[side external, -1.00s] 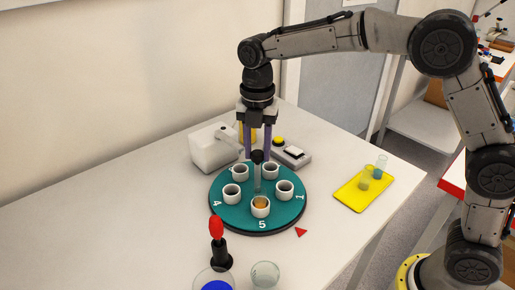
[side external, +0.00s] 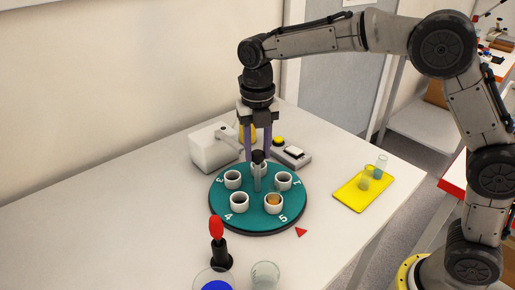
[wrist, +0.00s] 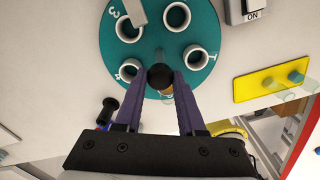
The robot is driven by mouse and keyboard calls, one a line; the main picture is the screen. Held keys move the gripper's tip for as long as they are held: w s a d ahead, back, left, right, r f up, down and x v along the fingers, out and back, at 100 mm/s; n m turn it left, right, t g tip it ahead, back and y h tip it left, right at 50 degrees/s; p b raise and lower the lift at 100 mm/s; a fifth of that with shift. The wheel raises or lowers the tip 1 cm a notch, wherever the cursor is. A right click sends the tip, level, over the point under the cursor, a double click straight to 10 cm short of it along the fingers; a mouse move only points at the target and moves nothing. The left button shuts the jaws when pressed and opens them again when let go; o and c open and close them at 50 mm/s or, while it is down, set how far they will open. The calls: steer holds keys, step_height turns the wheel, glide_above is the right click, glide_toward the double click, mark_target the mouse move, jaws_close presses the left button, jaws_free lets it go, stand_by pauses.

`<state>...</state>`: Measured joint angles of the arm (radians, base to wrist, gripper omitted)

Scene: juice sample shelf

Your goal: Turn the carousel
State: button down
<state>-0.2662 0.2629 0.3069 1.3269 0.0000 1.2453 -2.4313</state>
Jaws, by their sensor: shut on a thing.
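The teal round carousel (side external: 258,222) lies on the table, with several white cups around its numbered rim. The cup by the 5 (side external: 273,203) holds something orange-brown; the others look empty. A clear post with a black knob (side external: 258,156) rises from the middle. My gripper (side external: 258,152) points down with its purple fingers on either side of this knob, shut on it. The wrist view shows the knob (wrist: 160,77) between the fingertips. A red triangle (side external: 301,232) lies on the table just outside the rim; the 5 is left of and above it.
A yellow tray (side external: 349,200) with small clear cups is at the right. A white device (side external: 213,148) and a box with a yellow button (side external: 278,141) stand behind the carousel. A red-topped black tool (side external: 217,230) and glassware (side external: 265,274) are in front.

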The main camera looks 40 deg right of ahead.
steer(key=shift+r+n, duration=0.15)
steer(key=shift+n, duration=0.45)
stand_by(0.3)
steer(key=c, duration=0.5)
jaws_free()
step_height(320, 180, up, 14)
steer(key=shift+f, duration=0.2)
steer(key=shift+d, duration=0.1)
